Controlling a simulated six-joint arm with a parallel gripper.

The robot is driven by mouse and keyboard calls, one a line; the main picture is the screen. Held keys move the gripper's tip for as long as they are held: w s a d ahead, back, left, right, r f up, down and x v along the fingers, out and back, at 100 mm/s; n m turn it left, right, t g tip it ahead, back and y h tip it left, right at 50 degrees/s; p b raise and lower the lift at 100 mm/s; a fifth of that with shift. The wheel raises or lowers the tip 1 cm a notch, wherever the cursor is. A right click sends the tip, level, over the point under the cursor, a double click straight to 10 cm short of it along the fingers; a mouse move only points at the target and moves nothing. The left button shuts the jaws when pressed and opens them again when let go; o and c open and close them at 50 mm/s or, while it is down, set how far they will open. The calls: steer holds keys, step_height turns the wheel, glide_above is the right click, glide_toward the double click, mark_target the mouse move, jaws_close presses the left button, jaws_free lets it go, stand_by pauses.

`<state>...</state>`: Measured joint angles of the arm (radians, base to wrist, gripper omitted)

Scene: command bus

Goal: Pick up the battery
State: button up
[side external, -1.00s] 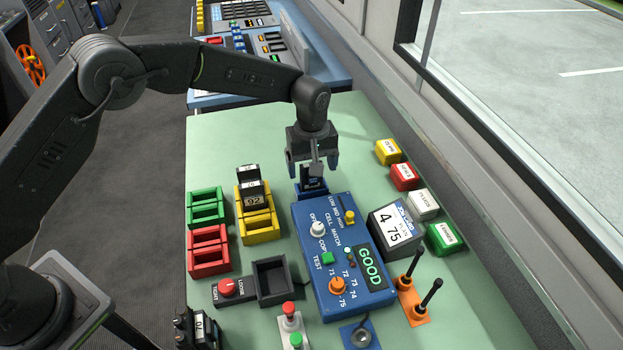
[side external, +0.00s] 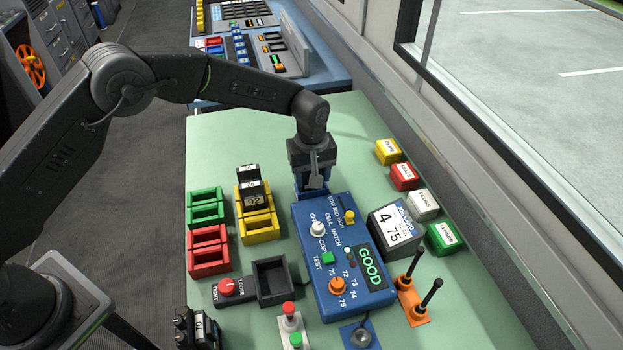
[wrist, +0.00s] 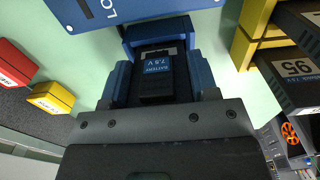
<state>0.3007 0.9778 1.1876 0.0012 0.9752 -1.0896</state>
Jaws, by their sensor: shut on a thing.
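My gripper (side external: 313,186) is down at that cradle, pointing downward. In the wrist view its two blue fingers (wrist: 160,74) lie on either side of the battery, shut on it. In the side view the gripper hides the battery and most of the cradle. I cannot tell whether the battery has lifted from the cradle.
The tester display (side external: 370,268) reads GOOD. A yellow rack (side external: 262,232) left of it holds black blocks; green (side external: 205,211) and red (side external: 208,250) racks look empty. A black tray (side external: 290,280) is in front. Coloured blocks (side external: 403,177) line the right edge.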

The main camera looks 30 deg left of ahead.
steer(key=shift+c, duration=0.9)
steer(key=shift+r, duration=0.1)
steer(key=shift+r, duration=0.55)
steer(key=r, duration=0.1)
steer(key=a+r, duration=0.1)
steer(key=r, duration=0.1)
steer(key=shift+r, duration=0.25)
steer(key=s+a+r, duration=0.1)
steer(key=a+r, duration=0.5)
steer(key=a, duration=0.4)
steer(key=shift+s+a+r, duration=0.15)
steer(key=shift+s+a, duration=0.15)
steer(key=shift+s, duration=0.1)
